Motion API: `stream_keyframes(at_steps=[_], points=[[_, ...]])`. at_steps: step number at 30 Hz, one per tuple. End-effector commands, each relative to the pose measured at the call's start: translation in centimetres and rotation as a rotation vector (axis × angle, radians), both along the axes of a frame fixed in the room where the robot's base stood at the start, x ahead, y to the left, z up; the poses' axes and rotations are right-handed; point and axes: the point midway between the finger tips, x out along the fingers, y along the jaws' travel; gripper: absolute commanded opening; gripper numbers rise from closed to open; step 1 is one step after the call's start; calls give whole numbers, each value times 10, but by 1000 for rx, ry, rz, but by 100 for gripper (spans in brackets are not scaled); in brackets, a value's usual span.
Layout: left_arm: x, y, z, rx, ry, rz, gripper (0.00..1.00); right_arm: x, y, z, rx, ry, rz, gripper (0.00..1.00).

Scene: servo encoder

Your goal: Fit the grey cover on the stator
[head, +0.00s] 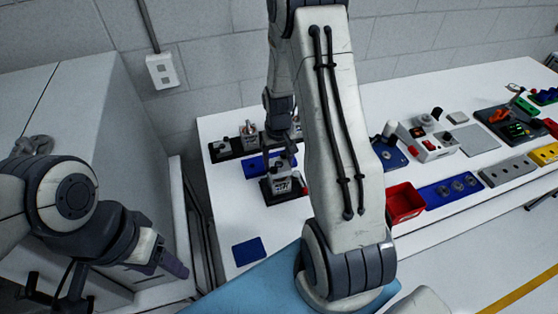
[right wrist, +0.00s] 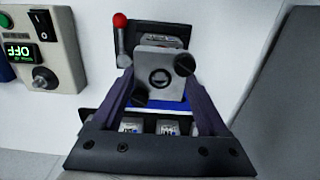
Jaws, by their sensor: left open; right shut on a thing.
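The grey cover (right wrist: 160,72), a square plate with a dark ring mark, is between the fingers of my right gripper (right wrist: 160,80) in the right wrist view. It appears in front of a black fixture (right wrist: 125,32) with a red-knobbed lever; a grey part behind it, possibly the stator, is mostly hidden. I cannot tell whether cover and fixture touch. In the head view this fixture (head: 270,193) stands near the table's left side, and my right arm partly hides the gripper and cover. My left gripper (head: 178,268) is open and empty, left of the table.
A black rack (head: 222,153) with metal parts and a blue tray (head: 253,165) lie behind the fixture. A blue square (head: 248,251) lies in front. A red bin (head: 405,203) and a switch box (right wrist: 42,65) stand to the right. White tabletop around the blue square is clear.

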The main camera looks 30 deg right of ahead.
Motion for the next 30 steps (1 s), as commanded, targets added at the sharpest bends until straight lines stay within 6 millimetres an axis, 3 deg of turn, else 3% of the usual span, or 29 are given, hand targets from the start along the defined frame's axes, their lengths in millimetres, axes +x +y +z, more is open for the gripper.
stream_keyframes(at_steps=[30], points=[[0, 0, -16, 0, 0, 0, 60, 0, 0, -22, 0, 0, 0, 13]])
